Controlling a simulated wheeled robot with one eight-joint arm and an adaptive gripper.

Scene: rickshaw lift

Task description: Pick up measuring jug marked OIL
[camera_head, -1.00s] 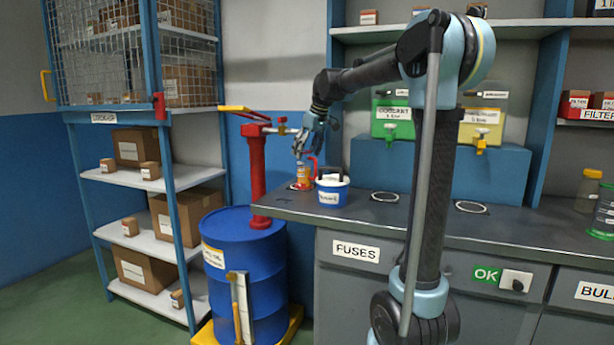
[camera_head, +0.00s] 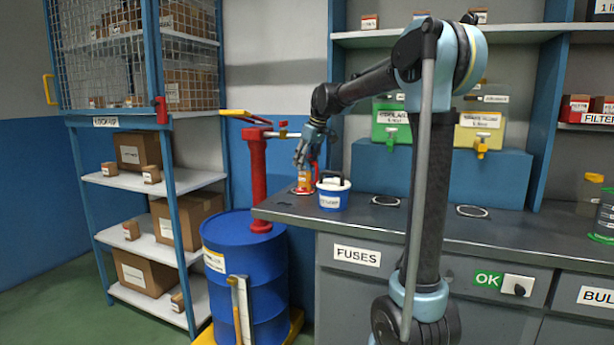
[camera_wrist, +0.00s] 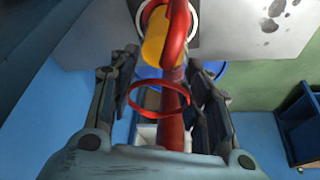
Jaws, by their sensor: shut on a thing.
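The measuring jug (camera_head: 304,182) stands on the left end of the bench, with an orange-yellow body. My gripper (camera_head: 302,163) is over the jug from above. The jug still appears to be at bench level. Its marking cannot be read, and the exact finger contact is partly hidden.
A blue-and-white tub (camera_head: 334,198) stands close right of the jug. A red pump (camera_head: 259,180) on a blue drum (camera_head: 245,270) rises to the left. Green (camera_head: 391,121) and yellow (camera_head: 481,129) containers stand behind.

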